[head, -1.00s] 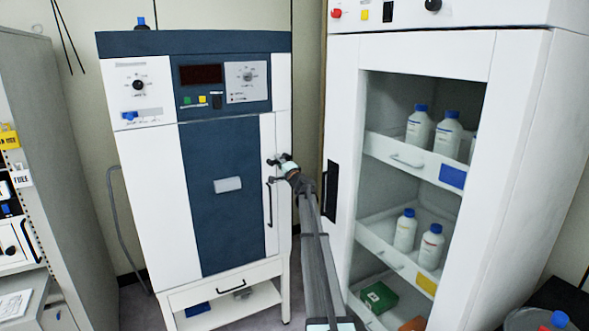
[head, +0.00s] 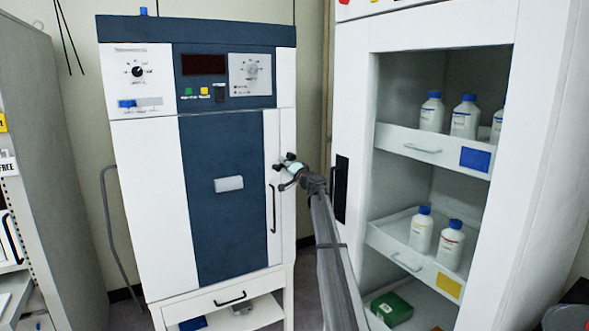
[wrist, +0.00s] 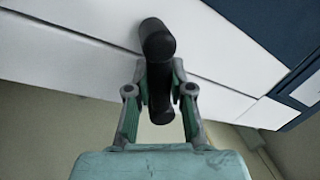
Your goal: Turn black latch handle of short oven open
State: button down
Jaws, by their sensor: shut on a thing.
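The short oven (head: 225,150) is white with a dark blue front panel, left of centre in the head view. Its door looks closed. The black latch handle (wrist: 158,45) fills the top middle of the wrist view, close to the white door face. My gripper (wrist: 160,100) is shut on this handle, one finger on each side of it. In the head view my gripper (head: 291,172) is at the right edge of the oven door, above the upper end of the vertical black bar handle (head: 271,208). The gripper partly hides the latch there.
A tall white cabinet (head: 350,100) with open shelves and blue-capped bottles (head: 465,117) stands close on the right. Grey shelving (head: 60,130) stands at the left. A narrow gap separates oven and cabinet, with my arm in front of it.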

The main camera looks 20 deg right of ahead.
jog(key=shift+r, duration=0.1)
jog(key=c, duration=1)
grip_release()
